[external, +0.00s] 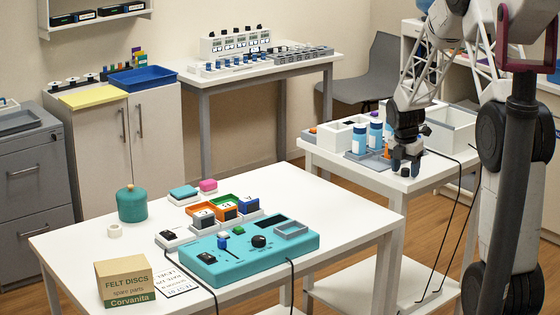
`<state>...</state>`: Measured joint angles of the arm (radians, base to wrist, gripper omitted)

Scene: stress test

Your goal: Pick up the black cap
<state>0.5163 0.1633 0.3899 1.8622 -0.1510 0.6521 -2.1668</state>
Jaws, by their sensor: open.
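A small black round thing that looks like the black cap (404,173) sits on the white side table (432,182), near its front edge. My gripper (405,169) points down right over it, with dark fingertips on either side of it. The jaws are open. At this size I cannot tell whether the fingers touch the cap.
Blue bottles (375,134) stand in a grey tray (368,159) just left of my gripper. White bins (452,130) stand behind and to the right. A larger white table (340,212) in front holds a teal control box (240,262) and a cardboard box (125,281).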

